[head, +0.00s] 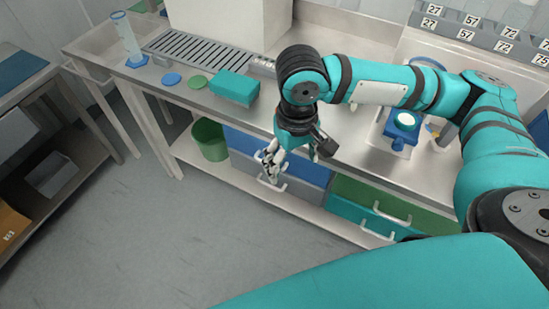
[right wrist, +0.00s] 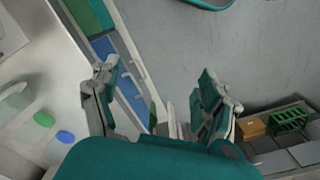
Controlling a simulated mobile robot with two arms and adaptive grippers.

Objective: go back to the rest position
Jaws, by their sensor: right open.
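My right gripper (head: 271,165) hangs in front of the bench edge in the head view, fingers pointing down. In the right wrist view its two fingers (right wrist: 160,100) are spread apart with nothing between them. Its arm reaches in from the right over the bench (head: 345,145). My left gripper is not in view.
The bench holds a teal box (head: 235,87), a blue disc (head: 171,79), a green disc (head: 197,82), a clear cylinder (head: 127,40) on a blue base and a blue device (head: 402,127). Drawers and a green bin (head: 210,140) are below. The floor (head: 150,230) in front is clear.

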